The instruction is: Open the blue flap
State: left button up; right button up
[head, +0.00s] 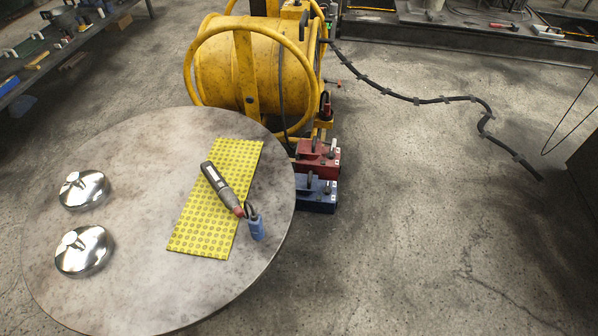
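A low blue box-like part (316,200) sits on the floor just right of the round table, with a small metal handle or latch on its top. It is probably the part with the blue flap, and I cannot tell whether the flap is open or shut. A similar red part (319,157) with a handle stands directly behind it. The table's edge is close to the blue part's left side. Neither of my grippers is in the head view.
The round table (140,150) holds a yellow dotted mat (190,233), a grey polishing tool (221,187) with a blue piece (257,228), and two shiny metal lids (83,188) (84,250). A yellow drum (215,65) stands behind. A black cable (400,97) crosses clear floor at right.

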aim_at(306, 179)
jog(key=i+l+u, duration=0.1)
jog(key=u, duration=0.4)
jog(key=i+l+u, duration=0.15)
jog(key=u, duration=0.35)
jog(key=l+u, duration=0.25)
jog(key=u, duration=0.2)
jog(key=i, duration=0.05)
